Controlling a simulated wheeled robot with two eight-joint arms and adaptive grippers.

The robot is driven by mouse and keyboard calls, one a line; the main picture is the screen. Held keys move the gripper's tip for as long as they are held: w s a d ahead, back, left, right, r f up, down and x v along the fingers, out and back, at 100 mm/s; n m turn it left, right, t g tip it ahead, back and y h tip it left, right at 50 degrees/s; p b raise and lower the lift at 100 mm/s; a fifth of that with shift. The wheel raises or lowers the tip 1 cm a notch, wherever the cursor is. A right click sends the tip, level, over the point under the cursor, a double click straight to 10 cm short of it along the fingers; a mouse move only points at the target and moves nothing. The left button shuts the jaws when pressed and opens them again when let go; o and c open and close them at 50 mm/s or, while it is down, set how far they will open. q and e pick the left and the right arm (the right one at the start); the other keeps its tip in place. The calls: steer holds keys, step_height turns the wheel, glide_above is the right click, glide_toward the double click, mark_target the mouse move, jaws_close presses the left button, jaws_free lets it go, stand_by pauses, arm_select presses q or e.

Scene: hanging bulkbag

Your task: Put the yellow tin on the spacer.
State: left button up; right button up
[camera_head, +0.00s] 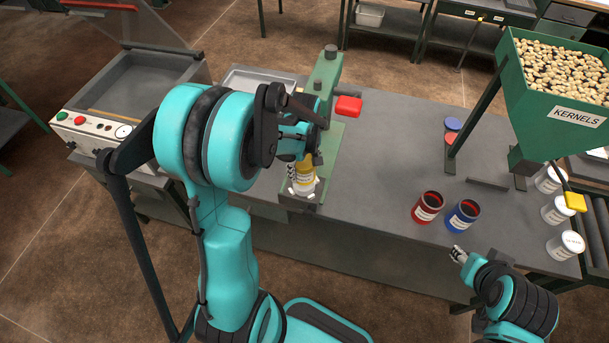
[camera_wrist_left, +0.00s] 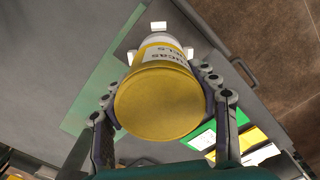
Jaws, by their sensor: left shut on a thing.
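The yellow tin (camera_head: 304,176) has a white label band and stands at the near end of the green press. My left gripper (camera_head: 295,158) is shut on it, with one finger on each side. In the left wrist view the tin's round yellow end (camera_wrist_left: 160,101) faces the camera, between the fingers. Beyond the tin are a dark plate (camera_wrist_left: 205,48) and small white blocks (camera_wrist_left: 158,26), which look like the spacer. The tin hides the middle, so I cannot tell whether it touches. My right gripper (camera_head: 458,254) is at the table's front right; its jaws are too small to judge.
A red tin (camera_head: 427,207) and a blue tin (camera_head: 462,214) stand right of centre. Several white tins and a green kernel hopper (camera_head: 540,105) are at the right. The table's middle is clear.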

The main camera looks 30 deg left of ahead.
arm_select(q)
steer(key=shift+f+b, duration=0.35)
steer(key=shift+f, duration=1.2)
steer(key=shift+s+f, duration=0.1)
steer(key=shift+f, duration=0.1)
steer(key=o, duration=1.3)
steer(key=shift+c, duration=0.2)
steer(key=shift+r, duration=0.1)
